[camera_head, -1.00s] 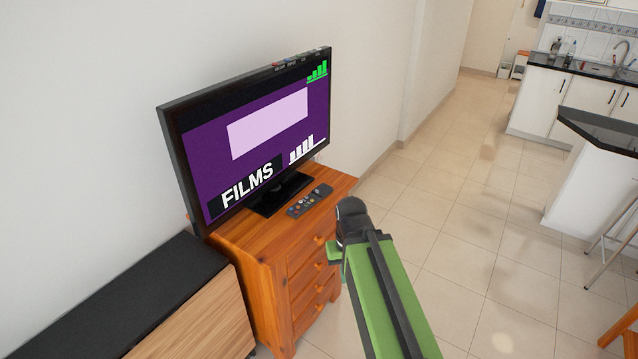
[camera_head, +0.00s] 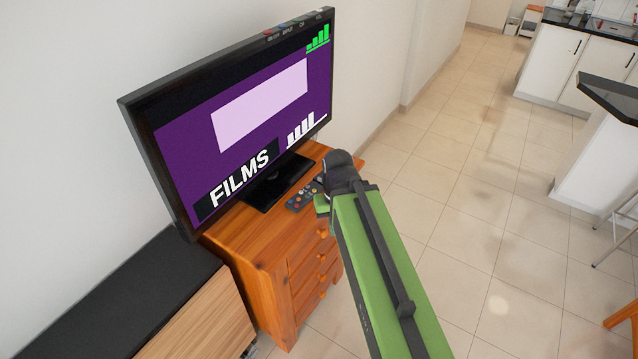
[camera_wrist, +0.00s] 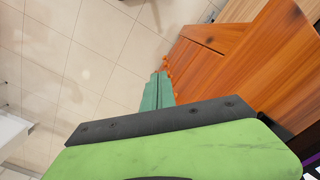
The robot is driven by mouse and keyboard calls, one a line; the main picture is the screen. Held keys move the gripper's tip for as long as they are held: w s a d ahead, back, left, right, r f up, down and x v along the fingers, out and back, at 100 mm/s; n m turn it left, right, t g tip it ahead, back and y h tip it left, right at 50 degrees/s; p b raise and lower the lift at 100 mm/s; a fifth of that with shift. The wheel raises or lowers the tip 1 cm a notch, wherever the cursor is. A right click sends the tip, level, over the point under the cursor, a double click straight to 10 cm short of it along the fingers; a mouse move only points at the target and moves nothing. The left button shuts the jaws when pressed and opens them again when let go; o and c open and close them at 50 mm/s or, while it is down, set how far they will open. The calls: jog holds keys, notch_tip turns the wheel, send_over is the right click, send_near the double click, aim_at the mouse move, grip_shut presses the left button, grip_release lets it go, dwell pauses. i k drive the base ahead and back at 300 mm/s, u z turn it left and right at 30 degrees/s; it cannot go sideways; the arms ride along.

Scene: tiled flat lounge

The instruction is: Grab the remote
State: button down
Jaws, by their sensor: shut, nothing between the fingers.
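The dark remote (camera_head: 300,198) with coloured buttons lies on top of the wooden drawer cabinet (camera_head: 245,232), in front of the television's stand. My arm covers part of it in the head view. My gripper (camera_head: 320,206) is at the cabinet's right front edge, close to the remote in the picture; its height above the top is hard to tell. In the wrist view my gripper (camera_wrist: 158,88) is shut with nothing in it, its green fingers together beside the cabinet's edge. The remote does not show in the wrist view.
A television (camera_head: 240,120) stands on the cabinet, its base (camera_head: 277,183) behind the remote. A low black-topped unit (camera_head: 120,290) adjoins the cabinet on the left. Tiled floor (camera_head: 455,215) is clear to the right. A kitchen counter (camera_head: 610,100) and stool (camera_head: 622,222) stand farther right.

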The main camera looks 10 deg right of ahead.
aim_at(304, 201)
jog(key=u, duration=0.35)
jog(key=k, duration=0.15)
jog(key=u, duration=3.6)
jog(key=k, duration=2)
jog(key=z, duration=0.85)
jog(key=i, duration=1)
jog(key=u, duration=0.1)
